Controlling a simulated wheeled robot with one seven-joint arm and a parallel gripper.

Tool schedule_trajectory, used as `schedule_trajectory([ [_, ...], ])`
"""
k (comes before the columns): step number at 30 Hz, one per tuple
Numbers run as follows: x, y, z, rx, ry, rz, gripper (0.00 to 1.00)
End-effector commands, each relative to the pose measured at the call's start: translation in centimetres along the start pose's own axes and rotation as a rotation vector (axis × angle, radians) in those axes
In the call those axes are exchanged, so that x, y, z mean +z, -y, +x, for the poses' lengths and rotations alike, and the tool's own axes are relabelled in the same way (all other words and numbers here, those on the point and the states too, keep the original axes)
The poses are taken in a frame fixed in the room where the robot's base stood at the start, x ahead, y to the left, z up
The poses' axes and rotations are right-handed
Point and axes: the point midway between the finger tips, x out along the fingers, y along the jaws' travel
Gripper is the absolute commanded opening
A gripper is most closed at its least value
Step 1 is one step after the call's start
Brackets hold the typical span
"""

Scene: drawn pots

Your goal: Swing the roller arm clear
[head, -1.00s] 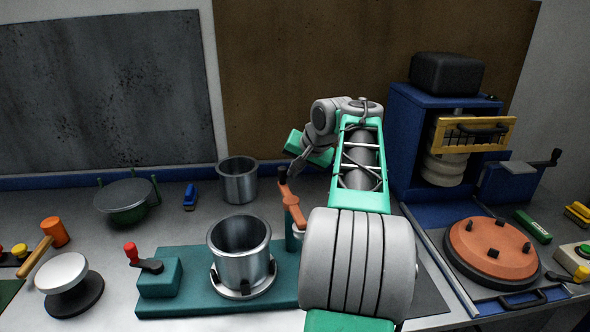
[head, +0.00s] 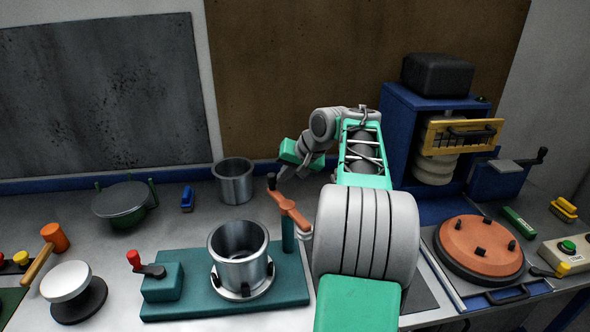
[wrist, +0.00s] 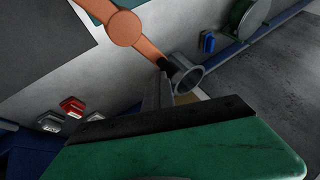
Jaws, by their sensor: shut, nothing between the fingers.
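The roller arm (head: 289,208) is an orange bar on a teal post, with a black upright knob (head: 271,181) at its far end. It stands at the right of the metal pot (head: 238,243) on the teal base. My gripper (head: 281,174) is shut and empty, low behind the roller arm and close to its knob; I cannot tell whether they touch. In the wrist view the orange arm (wrist: 126,29) crosses the top, and its black knob (wrist: 180,70) shows beside my finger (wrist: 158,92). My arm hides the area right of the post.
A second metal pot (head: 234,181) stands behind the base. A red-knobbed crank (head: 150,270) is at the base's left. A green lidded pot (head: 122,204), a mallet (head: 48,247) and a white-topped stand (head: 68,282) are further left. A blue press (head: 435,140) and an orange turntable (head: 480,248) stand right.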

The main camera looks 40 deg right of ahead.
Motion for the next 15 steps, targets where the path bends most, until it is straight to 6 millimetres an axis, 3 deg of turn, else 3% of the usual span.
schedule_trajectory([
  [15, 0.39, 1.3, 0.39, 0.0, -0.004, 0.001, 0.0],
])
